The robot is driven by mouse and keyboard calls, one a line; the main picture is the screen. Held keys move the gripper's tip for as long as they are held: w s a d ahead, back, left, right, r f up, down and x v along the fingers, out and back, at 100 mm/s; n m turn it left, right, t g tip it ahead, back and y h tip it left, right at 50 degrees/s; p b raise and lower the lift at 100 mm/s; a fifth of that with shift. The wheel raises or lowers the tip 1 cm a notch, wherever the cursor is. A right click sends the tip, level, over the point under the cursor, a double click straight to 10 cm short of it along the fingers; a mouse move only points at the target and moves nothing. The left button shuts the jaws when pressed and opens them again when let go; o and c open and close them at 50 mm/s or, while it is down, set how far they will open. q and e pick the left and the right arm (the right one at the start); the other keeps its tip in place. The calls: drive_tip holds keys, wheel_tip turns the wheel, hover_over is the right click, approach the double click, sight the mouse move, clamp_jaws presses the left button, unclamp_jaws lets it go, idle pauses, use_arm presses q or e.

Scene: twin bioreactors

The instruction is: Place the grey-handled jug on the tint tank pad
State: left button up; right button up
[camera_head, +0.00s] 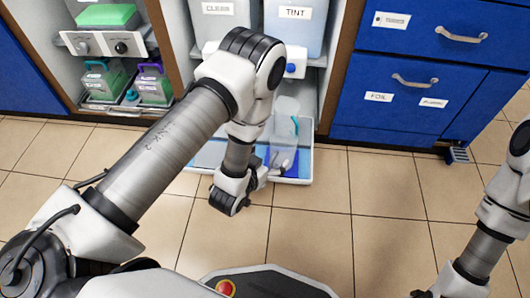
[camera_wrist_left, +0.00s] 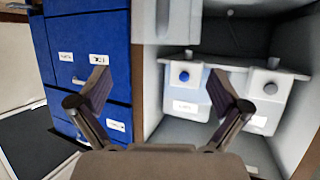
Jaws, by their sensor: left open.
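A clear jug (camera_head: 286,128) stands low in front of the tank marked TINT (camera_head: 294,22) in the head view, over a dark blue pad (camera_head: 291,167). A teal curve shows at its side; I cannot make out a grey handle. My left gripper (camera_head: 277,172) is small and partly hidden by its wrist, close to the front of the jug and pad in that picture. In the left wrist view the left gripper (camera_wrist_left: 158,85) has its fingers wide apart with nothing between them. No jug shows clearly there.
Jugs with green contents (camera_head: 104,82) stand in the left cabinet. Blue drawers (camera_head: 400,85) are on the right. The tiled floor in front is clear.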

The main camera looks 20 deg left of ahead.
use_arm(q)
drive_tip(key=s+a+f+g, duration=0.2)
drive_tip(key=s+g, duration=0.2)
drive_tip(key=s, duration=0.4)
drive_tip(key=s+a+f+n+g+y, duration=0.1)
drive_tip(key=s+a+f+g, duration=0.1)
drive_tip(key=s+g, duration=0.3)
drive_tip(key=s+a+f+g, duration=0.2)
drive_tip(key=s+f+g, duration=0.1)
drive_tip(key=s, duration=0.9)
drive_tip(key=shift+s+f+n+g, duration=0.4)
drive_tip(key=shift+g, duration=0.3)
drive_tip(key=shift+s+a+y, duration=0.1)
drive_tip(key=shift+a+y, duration=0.05)
drive_tip(key=shift+y, duration=0.15)
